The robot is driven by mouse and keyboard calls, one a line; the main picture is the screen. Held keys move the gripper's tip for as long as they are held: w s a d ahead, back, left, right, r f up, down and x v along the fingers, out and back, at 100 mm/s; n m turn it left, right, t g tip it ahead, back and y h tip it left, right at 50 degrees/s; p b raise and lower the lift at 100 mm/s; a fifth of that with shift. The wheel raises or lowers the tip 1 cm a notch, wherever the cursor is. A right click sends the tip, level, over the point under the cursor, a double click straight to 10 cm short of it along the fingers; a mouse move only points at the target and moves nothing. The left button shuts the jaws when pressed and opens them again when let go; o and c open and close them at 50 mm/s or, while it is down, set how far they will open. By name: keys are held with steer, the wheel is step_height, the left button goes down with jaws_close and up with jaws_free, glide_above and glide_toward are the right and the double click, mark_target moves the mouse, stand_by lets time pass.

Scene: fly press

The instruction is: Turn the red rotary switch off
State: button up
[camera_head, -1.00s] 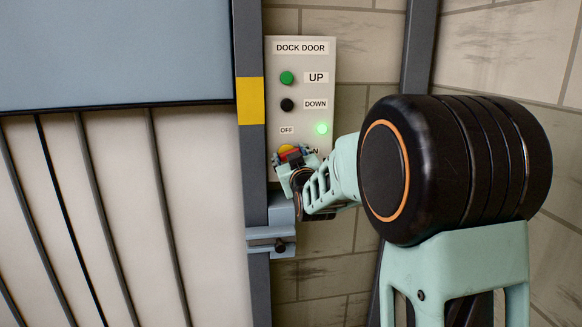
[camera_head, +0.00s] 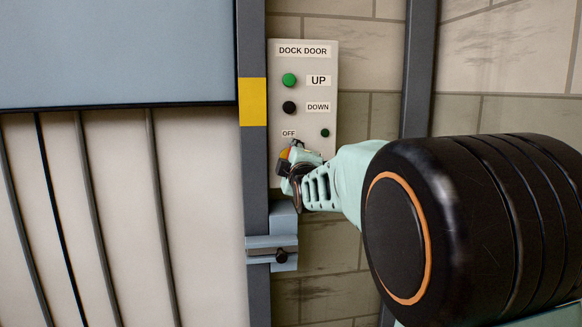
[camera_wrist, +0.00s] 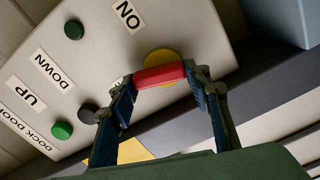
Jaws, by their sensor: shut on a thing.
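The red rotary switch (camera_wrist: 160,75) is a red bar handle on a yellow disc (camera_wrist: 163,56), low on the grey DOCK DOOR panel (camera_head: 330,60). My gripper (camera_wrist: 163,79) is shut on the red handle, with one finger at each end of it in the wrist view. In the head view the red handle (camera_head: 284,154) is mostly hidden behind my gripper (camera_head: 292,158), just below the OFF label (camera_head: 288,133). The ON label (camera_wrist: 128,16) shows in the wrist view. The small indicator lamp (camera_head: 325,132) is dark green and unlit.
A green UP button (camera_head: 289,80) and a black DOWN button (camera_head: 289,107) sit higher on the panel. A blue-grey bracket (camera_head: 284,225) stands just below it. A dark post with a yellow patch (camera_head: 252,101) runs along its left side.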

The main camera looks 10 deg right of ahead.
steer(key=shift+a+n+b, duration=0.1)
steer(key=shift+n+b, duration=0.65)
steer(key=shift+n, duration=0.85)
steer(key=o, duration=1.2)
steer(key=shift+c, duration=0.2)
steer(key=s, duration=0.7)
steer(key=shift+s, duration=0.25)
